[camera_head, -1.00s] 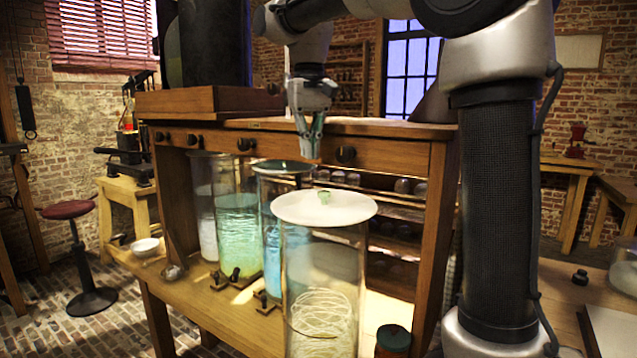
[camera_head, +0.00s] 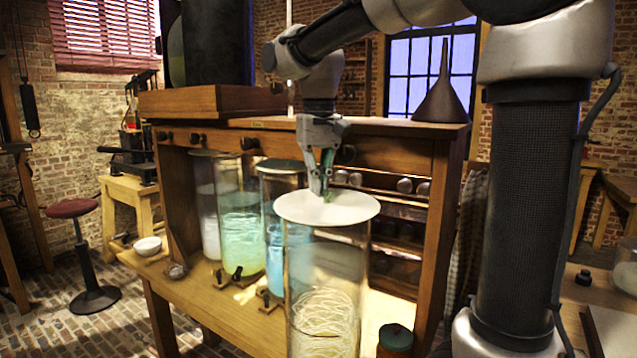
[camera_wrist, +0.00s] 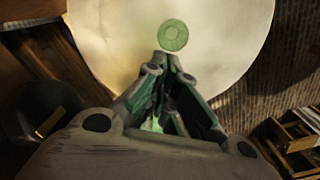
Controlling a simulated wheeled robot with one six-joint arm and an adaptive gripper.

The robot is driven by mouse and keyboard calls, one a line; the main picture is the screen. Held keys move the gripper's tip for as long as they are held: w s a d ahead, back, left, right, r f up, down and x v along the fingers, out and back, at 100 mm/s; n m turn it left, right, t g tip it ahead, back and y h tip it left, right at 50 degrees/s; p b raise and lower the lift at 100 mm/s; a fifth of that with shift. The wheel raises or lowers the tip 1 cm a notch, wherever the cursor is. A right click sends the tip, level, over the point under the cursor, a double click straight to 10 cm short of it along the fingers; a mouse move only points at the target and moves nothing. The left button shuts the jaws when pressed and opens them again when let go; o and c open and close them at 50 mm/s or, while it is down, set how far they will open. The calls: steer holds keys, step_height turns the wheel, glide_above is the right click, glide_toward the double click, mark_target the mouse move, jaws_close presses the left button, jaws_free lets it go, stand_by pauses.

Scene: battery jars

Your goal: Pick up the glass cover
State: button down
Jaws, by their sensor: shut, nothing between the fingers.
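The glass cover (camera_head: 352,208) is a pale, round disc lying on the front tall glass jar (camera_head: 326,285), which holds coiled whitish strands. A small green knob (camera_wrist: 173,36) sits on the cover. My gripper (camera_head: 320,192) points down over the cover, its fingertips at the knob, which they partly hide in the head view. In the wrist view the gripper (camera_wrist: 167,60) has its fingertips together just below the knob in the picture, with the knob outside them. The pale cover (camera_wrist: 112,45) fills the top middle there. I cannot tell whether the fingertips touch the cover.
Other jars stand behind, one with green liquid (camera_head: 241,230) and one with blue (camera_head: 272,250). A wooden cabinet (camera_head: 440,200) rises close behind the jars. A small dark-lidded jar (camera_head: 395,340) stands at the front right. A dark funnel (camera_head: 440,100) stands on the cabinet top.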

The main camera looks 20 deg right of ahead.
mark_target(329, 193)
steer(key=s, duration=0.4)
steer(key=shift+s, duration=0.35)
steer(key=shift+s+a+f, duration=0.1)
steer(key=shift+s, duration=0.35)
step_height(329, 193, up, 12)
steer(key=shift+r, duration=0.2)
steer(key=shift+w, duration=0.1)
